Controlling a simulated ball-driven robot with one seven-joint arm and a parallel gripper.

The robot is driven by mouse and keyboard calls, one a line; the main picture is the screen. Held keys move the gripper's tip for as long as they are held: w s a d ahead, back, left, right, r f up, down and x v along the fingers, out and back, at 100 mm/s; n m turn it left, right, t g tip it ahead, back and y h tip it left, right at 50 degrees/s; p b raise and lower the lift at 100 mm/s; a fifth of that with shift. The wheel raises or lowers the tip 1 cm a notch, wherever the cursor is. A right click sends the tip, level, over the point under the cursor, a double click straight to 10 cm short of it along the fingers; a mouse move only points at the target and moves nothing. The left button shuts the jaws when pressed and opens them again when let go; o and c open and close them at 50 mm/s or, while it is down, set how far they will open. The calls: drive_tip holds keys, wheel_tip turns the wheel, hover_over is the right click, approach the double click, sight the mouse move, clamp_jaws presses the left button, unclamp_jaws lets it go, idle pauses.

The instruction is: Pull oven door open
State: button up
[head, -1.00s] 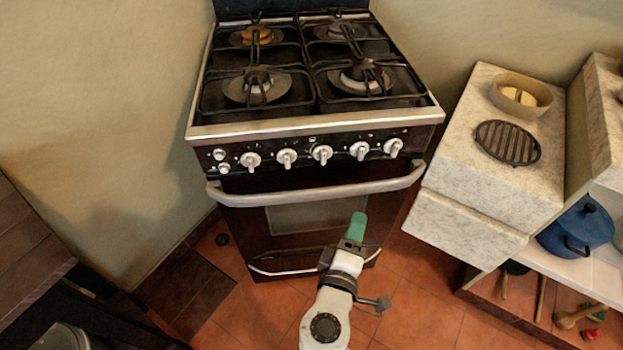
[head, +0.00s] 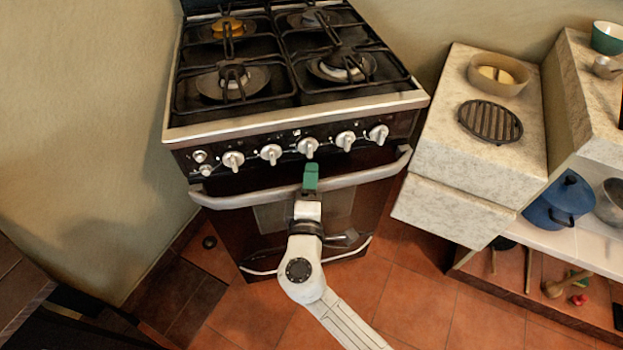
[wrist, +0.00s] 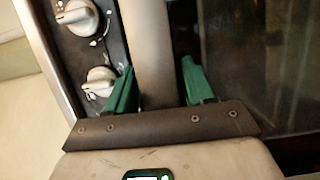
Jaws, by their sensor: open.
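The oven door (head: 345,215) is dark with a glass window and looks closed. Its pale metal handle bar (head: 240,198) runs across the top of the door, below the row of knobs. My gripper (head: 311,178) is at the middle of the handle, with green fingers pointing up toward the knobs. In the wrist view, the open green fingers of my gripper (wrist: 157,85) stand on either side of the handle bar (wrist: 153,45). A gap shows between the bar and each finger. The wrist view also shows the oven's dark glass (wrist: 250,60).
White knobs (head: 271,153) line the stove front just above the handle. A stone counter (head: 440,150) stands close on the right, with a blue pot (head: 558,203) on a lower shelf. Tiled floor (head: 420,290) in front of the oven is clear.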

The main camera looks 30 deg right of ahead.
drive_tip(key=shift+w+d, duration=0.2)
drive_tip(key=shift+w, duration=0.05)
drive_tip(key=shift+c, duration=0.3)
clamp_jaws()
